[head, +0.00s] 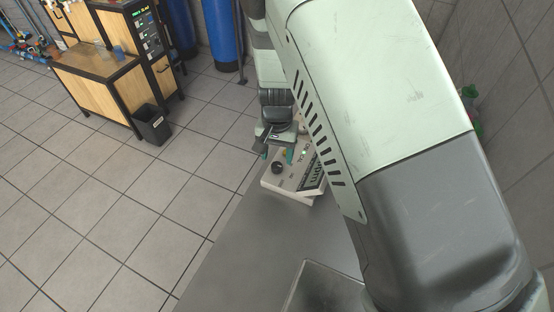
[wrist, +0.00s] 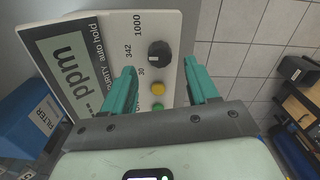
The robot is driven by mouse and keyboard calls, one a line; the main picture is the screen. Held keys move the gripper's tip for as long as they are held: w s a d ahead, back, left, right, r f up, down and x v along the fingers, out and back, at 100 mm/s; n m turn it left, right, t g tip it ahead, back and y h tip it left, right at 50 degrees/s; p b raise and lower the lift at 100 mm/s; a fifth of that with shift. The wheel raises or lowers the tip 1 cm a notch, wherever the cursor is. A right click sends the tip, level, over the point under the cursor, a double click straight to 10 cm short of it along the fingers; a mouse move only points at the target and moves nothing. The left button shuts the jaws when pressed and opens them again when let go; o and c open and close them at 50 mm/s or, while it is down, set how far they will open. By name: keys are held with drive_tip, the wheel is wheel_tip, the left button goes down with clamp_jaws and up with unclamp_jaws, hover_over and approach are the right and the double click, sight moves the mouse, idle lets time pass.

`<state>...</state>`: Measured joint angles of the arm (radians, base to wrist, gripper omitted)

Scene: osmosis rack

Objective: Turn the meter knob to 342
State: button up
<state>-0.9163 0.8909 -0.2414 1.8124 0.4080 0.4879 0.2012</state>
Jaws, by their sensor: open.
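The meter (wrist: 103,28) is a pale box with a grey display (wrist: 72,75) reading "ppm"; its other characters are unclear. Its black round knob (wrist: 159,54) has the labels 1000, 342 and 30 to its left in the wrist view. A small light mark shows on the knob's lower left; which label it points to is too small to tell. In the head view the meter (head: 272,184) sits at the counter's far end, with the knob (head: 277,168) on its face. My gripper (wrist: 158,67) is open, its teal fingers apart and short of the knob, with nothing between them.
A yellow button (wrist: 158,89) and a green button (wrist: 157,106) sit below the knob. A blue filter box (wrist: 28,122) is at left in the wrist view. A black bin (head: 152,124) stands on the tiled floor.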

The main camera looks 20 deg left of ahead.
sight(278, 164)
wheel_tip(278, 164, up, 7)
idle(0.3)
drive_tip(key=s+d+r+m+t+y, duration=0.1)
drive_tip(key=d+r, duration=0.8)
drive_tip(key=r, duration=0.2)
drive_tip(key=d+r+t+y, duration=0.1)
drive_tip(key=d+r, duration=0.8)
drive_tip(key=r, duration=0.2)
drive_tip(key=s+d+r+t+h, duration=0.1)
drive_tip(key=s+d+r, duration=0.2)
drive_tip(key=s+d, duration=0.4)
drive_tip(key=s+d+r+t+h, duration=0.1)
drive_tip(key=s+d+r+t, duration=0.1)
drive_tip(key=s+d+r, duration=0.2)
drive_tip(key=s+d, duration=0.2)
drive_tip(key=s, duration=0.1)
drive_tip(key=shift+s+d+r+m+t, duration=0.25)
drive_tip(key=shift+d+r+m+t, duration=0.05)
drive_tip(key=shift+d+m, duration=0.1)
